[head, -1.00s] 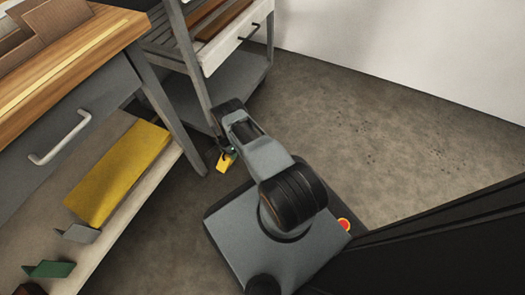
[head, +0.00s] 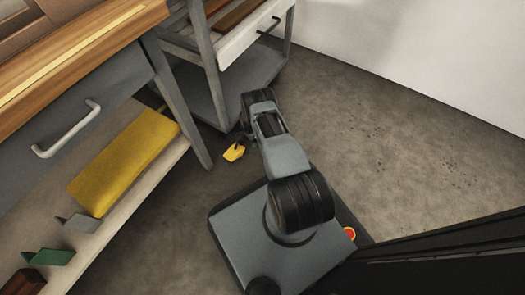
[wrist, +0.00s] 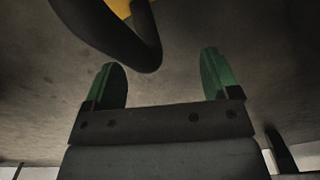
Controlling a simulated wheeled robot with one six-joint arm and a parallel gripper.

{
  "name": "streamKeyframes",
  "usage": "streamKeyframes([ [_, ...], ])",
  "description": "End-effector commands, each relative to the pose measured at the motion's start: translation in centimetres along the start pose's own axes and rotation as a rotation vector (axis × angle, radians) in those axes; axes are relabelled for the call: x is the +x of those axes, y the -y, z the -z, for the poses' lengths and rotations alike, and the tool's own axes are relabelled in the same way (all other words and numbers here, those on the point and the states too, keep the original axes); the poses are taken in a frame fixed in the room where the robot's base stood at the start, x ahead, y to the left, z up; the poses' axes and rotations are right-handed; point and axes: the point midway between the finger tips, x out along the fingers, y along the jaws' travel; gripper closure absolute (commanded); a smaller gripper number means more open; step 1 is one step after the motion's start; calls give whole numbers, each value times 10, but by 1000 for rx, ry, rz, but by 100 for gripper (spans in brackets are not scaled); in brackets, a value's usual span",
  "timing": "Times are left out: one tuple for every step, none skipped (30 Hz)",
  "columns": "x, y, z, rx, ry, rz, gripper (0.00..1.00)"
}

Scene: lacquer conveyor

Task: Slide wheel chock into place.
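The yellow wheel chock (head: 234,152) lies on the floor close to the near leg of the grey cart (head: 213,85). In the wrist view a yellow part of it (wrist: 118,8) shows at the top edge. A dark curved bar (wrist: 125,45) hangs in front of it there; I cannot tell if it belongs to the chock. My gripper (wrist: 160,62) is open, its two green fingers apart with nothing gripped between them. The dark bar appears beyond the fingertips. In the head view my arm mostly hides the gripper, which is low beside the chock.
A workbench (head: 85,60) with a lower shelf (head: 135,195) stands at left; the shelf holds a yellow block (head: 125,160) and small brackets (head: 50,257). The cart has a white drawer (head: 258,38). Open floor (head: 390,140) lies to the right, before a white wall.

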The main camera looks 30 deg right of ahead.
Motion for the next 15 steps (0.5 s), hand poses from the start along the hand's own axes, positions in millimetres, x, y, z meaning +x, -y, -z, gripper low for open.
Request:
streamKeyframes([
  [0, -13, 16, 36, 4, -9, 14],
  [-2, -16, 22, 48, 4, -8, 11],
  [-4, -18, 27, 60, 4, -5, 7],
  [-5, -20, 30, 66, 4, -5, 4],
  [-6, -22, 33, 71, 4, -5, 4],
  [-7, -23, 35, 76, 4, -4, 4],
  [-7, -24, 36, 79, 5, -4, 4],
  [-8, -25, 37, 81, 5, -4, 4],
  [-8, -26, 38, 82, 5, -5, 4],
  [-8, -26, 39, 84, 5, -5, 4],
  [-9, -27, 39, 85, 5, -5, 4],
  [-10, -27, 39, 85, 5, -5, 4],
  [-13, -27, 39, 84, 5, -5, 4],
  [-16, -26, 39, 84, 5, -5, 4],
  [-21, -26, 38, 82, 5, -4, 4],
])
